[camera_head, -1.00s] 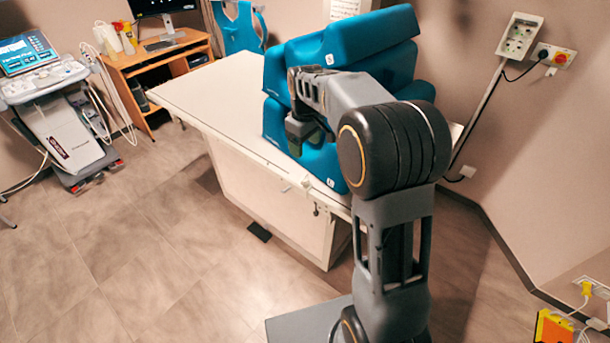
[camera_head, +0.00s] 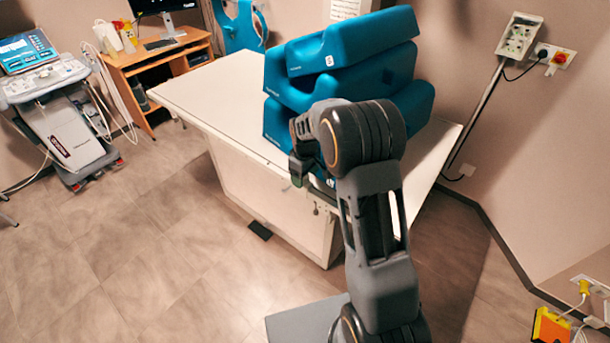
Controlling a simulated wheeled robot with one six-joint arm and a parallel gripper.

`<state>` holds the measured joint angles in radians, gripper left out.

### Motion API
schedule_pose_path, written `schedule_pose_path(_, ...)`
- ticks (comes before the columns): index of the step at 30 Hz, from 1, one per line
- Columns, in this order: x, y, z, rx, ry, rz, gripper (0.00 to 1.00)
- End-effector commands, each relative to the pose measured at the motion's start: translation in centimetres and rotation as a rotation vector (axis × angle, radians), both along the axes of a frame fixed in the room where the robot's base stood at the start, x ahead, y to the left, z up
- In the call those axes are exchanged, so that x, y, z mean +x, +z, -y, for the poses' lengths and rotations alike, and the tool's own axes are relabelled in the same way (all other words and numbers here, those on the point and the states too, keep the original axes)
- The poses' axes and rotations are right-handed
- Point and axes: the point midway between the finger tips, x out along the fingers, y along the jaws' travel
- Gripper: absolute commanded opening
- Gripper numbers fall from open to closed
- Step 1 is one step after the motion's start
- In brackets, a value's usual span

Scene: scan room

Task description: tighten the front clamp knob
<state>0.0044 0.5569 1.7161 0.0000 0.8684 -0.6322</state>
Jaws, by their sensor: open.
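The front clamp knob is hard to make out; small pale clamp fittings sit along the near side rail (camera_head: 258,167) of the white table (camera_head: 205,95). My gripper (camera_head: 298,180) points down at that near edge, in front of the blue cushions. It is open, and its fingertips are small and dark in the view. It is close to the fitting at the rail, and I cannot tell if it touches it. My arm hides part of the rail and the table's right end.
Several blue foam cushions (camera_head: 345,45) are stacked on the table. An ultrasound machine (camera_head: 60,120) stands at the left, and a wooden desk (camera_head: 155,65) at the back. The floor (camera_head: 130,250) left of the table is clear.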

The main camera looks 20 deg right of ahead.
Motion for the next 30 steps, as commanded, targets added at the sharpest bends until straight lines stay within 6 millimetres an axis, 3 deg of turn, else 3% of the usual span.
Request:
schedule_pose_path(12,-0.02,-0.63,-0.03,0.000,0.001,0.000,0.68)
schedule_pose_path(27,-0.01,-0.58,-0.03,0.000,0.001,0.000,0.21)
schedule_pose_path(30,0.00,-0.58,-0.02,0.000,-0.001,0.000,0.19)
